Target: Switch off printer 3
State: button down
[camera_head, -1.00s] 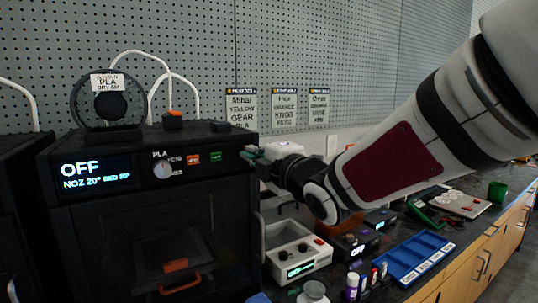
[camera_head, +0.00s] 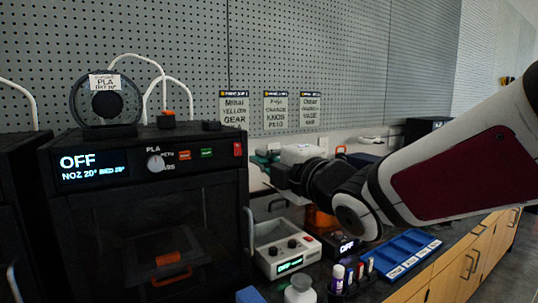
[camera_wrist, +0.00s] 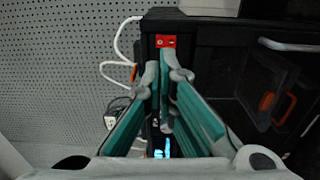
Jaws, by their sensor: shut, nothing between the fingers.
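A black 3D printer (camera_head: 150,215) stands at the left in the head view. Its display (camera_head: 92,167) reads OFF with nozzle and bed temperatures. A red rocker switch (camera_head: 238,149) sits at the upper right of its front panel. It also shows in the wrist view, as a red switch (camera_wrist: 165,41) just beyond the fingertips. My gripper (camera_head: 262,161) is to the right of the switch, apart from it in the head view. In the wrist view its teal fingers (camera_wrist: 161,75) converge at the tips, shut and empty. No printer number is readable.
A grey control box (camera_head: 285,250), a blue tray (camera_head: 405,252) and small bottles (camera_head: 338,278) stand on the bench below my arm. Another black machine (camera_head: 15,215) is at the left edge. A pegboard wall (camera_head: 300,60) with paper labels is behind.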

jog(key=shift+v, duration=2.05)
jog(key=s+d+f+m+g+h, duration=0.2)
jog(key=s+d+f+m+h, duration=0.2)
jog(key=d+f+m+h, duration=0.25)
jog(key=s+d+f+m+g+h, duration=0.3)
jog(key=s+d+f+m, duration=0.2)
jog(key=d+m, duration=0.4)
jog(key=s+d+f+m+g+h, duration=0.1)
jog(key=s+d+f+m+g, duration=0.35)
jog(key=s, duration=0.55)
jog(key=s+f+m+g, duration=0.3)
jog(key=s+m+g, duration=0.15)
jog(key=s, duration=0.85)
notch_tip(320, 180, up, 14)
jog(key=t+p, duration=0.3)
jog(key=p, duration=0.9)
jog(key=shift+w+f, duration=0.2)
jog(key=shift+w, duration=0.2)
